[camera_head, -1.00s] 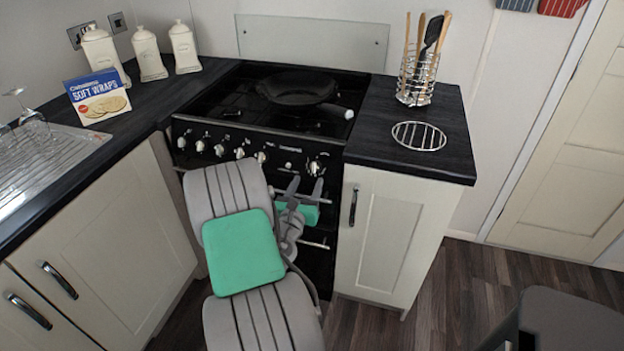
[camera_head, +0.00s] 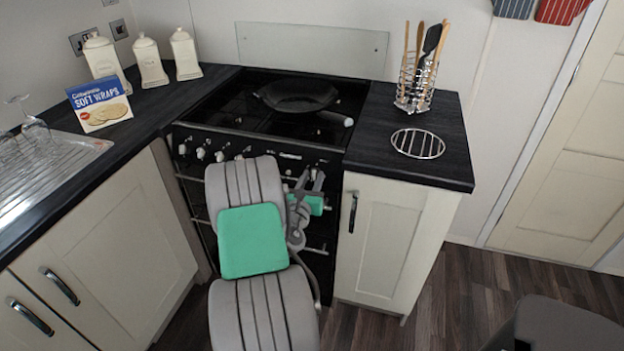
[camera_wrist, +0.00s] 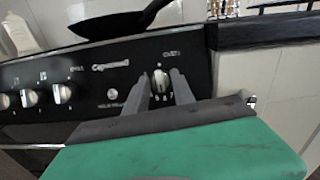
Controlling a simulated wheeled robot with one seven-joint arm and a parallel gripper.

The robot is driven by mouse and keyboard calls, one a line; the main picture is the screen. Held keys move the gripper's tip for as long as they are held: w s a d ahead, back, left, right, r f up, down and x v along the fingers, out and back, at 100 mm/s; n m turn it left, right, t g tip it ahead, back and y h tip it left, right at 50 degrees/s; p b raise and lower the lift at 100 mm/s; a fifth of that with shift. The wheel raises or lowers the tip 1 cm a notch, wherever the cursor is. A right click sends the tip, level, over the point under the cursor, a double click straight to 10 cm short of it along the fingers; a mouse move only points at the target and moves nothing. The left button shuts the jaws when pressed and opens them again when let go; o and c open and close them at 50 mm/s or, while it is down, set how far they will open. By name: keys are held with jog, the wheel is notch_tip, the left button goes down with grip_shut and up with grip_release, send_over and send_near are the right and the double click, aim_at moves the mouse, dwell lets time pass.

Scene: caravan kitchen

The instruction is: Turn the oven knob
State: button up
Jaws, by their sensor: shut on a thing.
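The oven knob (camera_wrist: 160,83) is a silver knob at the right end of the black control panel, under an "OVEN" label in the wrist view. My gripper (camera_wrist: 161,82) has its two grey fingers on either side of this knob, shut on it. In the head view my gripper (camera_head: 309,181) reaches the right end of the stove front (camera_head: 265,141). There its fingers hide the oven knob.
More knobs (camera_head: 200,153) line the panel to the left. A black pan (camera_head: 298,95) sits on the hob, its handle pointing right. Oven door rails lie below the panel. A cream cupboard (camera_head: 385,240) stands close on the right.

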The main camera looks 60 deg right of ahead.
grip_shut()
jog(key=shift+f+m, duration=0.1)
jog(key=shift+m, duration=0.2)
